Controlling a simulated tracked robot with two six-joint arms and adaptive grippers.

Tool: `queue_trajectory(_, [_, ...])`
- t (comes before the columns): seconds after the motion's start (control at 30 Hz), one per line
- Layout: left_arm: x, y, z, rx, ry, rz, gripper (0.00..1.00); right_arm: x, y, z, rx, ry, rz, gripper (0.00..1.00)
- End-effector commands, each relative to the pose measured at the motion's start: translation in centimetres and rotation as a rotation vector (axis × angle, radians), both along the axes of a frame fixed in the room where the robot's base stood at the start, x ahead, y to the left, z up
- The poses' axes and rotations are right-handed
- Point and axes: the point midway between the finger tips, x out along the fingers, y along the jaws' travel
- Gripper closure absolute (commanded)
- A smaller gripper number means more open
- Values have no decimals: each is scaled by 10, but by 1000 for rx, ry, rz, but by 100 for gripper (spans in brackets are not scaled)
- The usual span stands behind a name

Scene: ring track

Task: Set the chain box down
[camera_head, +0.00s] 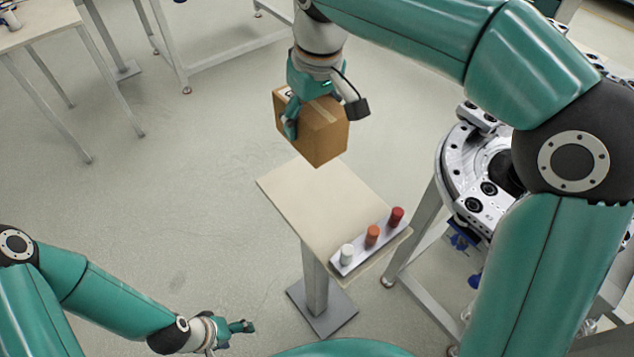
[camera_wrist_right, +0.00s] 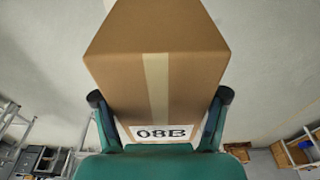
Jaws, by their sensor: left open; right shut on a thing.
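The chain box (camera_head: 326,134) is a brown cardboard carton with a pale tape strip. My right gripper (camera_head: 292,113) is shut on it and holds it above the far end of a small beige-topped stand (camera_head: 318,205). In the right wrist view the box (camera_wrist_right: 190,75) fills the middle, with a white label reading 08B, and the fingers of my right gripper (camera_wrist_right: 160,115) clasp its two sides. The box looks tilted in the head view. I cannot tell how far it is above the top. My left gripper (camera_head: 243,328) is open and empty at the lower left, away from the stand.
A strip with white, orange and red cylinders (camera_head: 372,237) lies along the stand's near right edge. A round metal ring track (camera_head: 480,170) stands to the right. Tables with metal legs (camera_head: 40,22) are at the back left. The floor at left is clear.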

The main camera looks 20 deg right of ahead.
Motion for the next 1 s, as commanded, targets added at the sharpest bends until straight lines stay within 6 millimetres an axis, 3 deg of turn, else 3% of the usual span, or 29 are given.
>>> queue_trajectory(0.5, [0, 0, -10, 0, 0, 0, 34, 0, -1, -114, 0, -1, 0, 97])
queue_trajectory(0.87, [0, 0, -11, 0, 0, 0, 34, 1, 0, -142, 1, -3, 0, 97])
queue_trajectory(1.0, [0, 0, -11, 0, 0, 0, 34, 0, 0, -161, 1, 0, 1, 97])
